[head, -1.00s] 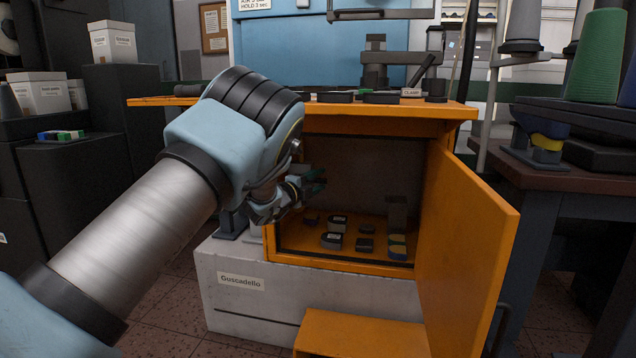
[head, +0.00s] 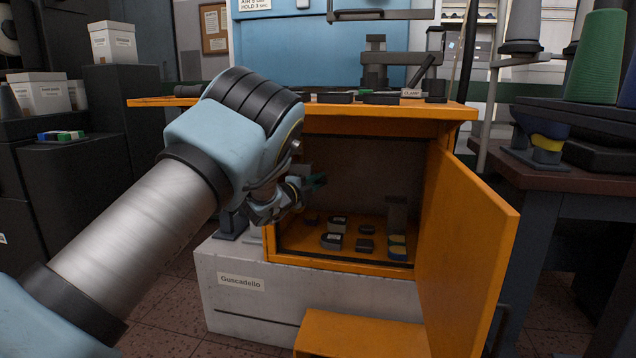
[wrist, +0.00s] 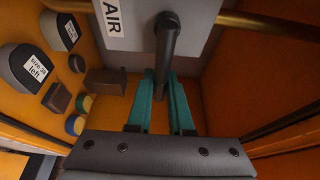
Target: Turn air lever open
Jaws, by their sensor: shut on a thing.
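The air lever (wrist: 167,42) is a dark rounded bar on a grey box (wrist: 130,30) with a white "AIR" label (wrist: 113,14), at the top of the wrist view. My gripper (wrist: 165,80) has its two teal fingers shut around the lever's lower part, one finger on each side. In the head view my gripper (head: 316,181) reaches into the left side of the open orange cabinet (head: 345,262). The lever cannot be made out there; my arm and the dim interior hide it.
A brass pipe (wrist: 255,22) runs from the grey box. Several shoe-last pieces, some labelled (wrist: 37,68), lie on the cabinet floor. The orange door (head: 470,260) stands open to the right. The orange tabletop (head: 450,109) is above my gripper, and an orange step (head: 360,332) is below.

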